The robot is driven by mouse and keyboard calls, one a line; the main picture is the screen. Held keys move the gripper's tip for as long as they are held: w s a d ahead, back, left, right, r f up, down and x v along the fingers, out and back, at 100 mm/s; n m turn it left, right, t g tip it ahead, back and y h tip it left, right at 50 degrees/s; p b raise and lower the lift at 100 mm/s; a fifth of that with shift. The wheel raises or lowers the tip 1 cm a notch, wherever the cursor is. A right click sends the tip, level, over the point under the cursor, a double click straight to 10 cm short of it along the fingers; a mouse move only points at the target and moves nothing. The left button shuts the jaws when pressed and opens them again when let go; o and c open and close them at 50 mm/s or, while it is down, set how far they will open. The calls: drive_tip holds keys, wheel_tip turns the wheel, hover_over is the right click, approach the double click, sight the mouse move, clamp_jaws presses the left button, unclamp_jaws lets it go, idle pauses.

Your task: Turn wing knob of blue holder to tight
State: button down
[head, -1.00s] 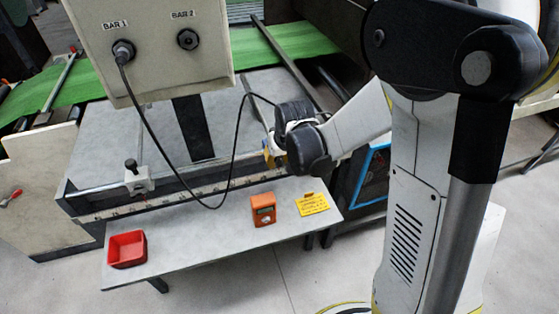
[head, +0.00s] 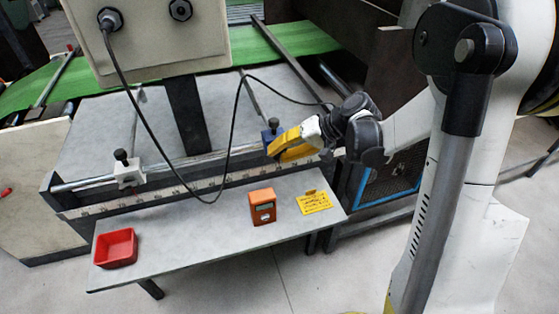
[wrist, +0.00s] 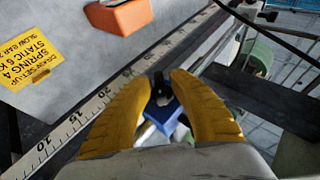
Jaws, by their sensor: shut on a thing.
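The blue holder (head: 268,136) sits on the rail at the right part of the ruler bar in the head view. In the wrist view its blue body (wrist: 166,116) shows between and below my fingers. Its black wing knob (wrist: 161,90) stands between the yellow fingertips. My gripper (wrist: 163,80) is shut on the knob, one finger on each side. In the head view my gripper (head: 272,150) reaches the holder from the right, and its yellow fingers partly hide it. The exact angle of the knob's wings is hard to tell.
A white holder (head: 128,170) with a black knob sits on the left of the rail. The front shelf bears a red tray (head: 116,248), an orange device (head: 262,206) and a yellow card (head: 313,202). A black cable (head: 233,130) hangs from the control box (head: 150,30) near the holder.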

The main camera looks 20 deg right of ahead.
drive_tip(key=y+b, duration=0.1)
drive_tip(key=b, duration=0.1)
drive_tip(key=m+y+b, duration=0.1)
drive_tip(key=y+b, duration=0.1)
drive_tip(key=t+y+b, duration=0.1)
drive_tip(key=y+b, duration=0.1)
drive_tip(key=shift+f+b, duration=0.35)
drive_tip(key=shift+b, duration=0.05)
drive_tip(key=m+y+b, duration=0.1)
drive_tip(key=y+b, duration=0.1)
drive_tip(key=b, duration=0.1)
drive_tip(key=shift+r+t, duration=0.2)
drive_tip(key=shift+t, duration=0.1)
drive_tip(key=shift+r+m+y+b, duration=0.15)
drive_tip(key=shift+m+y+b, duration=0.15)
drive_tip(key=shift+y+b, duration=0.3)
drive_tip(key=shift+r+t, duration=0.1)
drive_tip(key=shift+t, duration=0.2)
drive_tip(key=c, duration=1.5)
unclamp_jaws()
drive_tip(key=shift+a, duration=0.1)
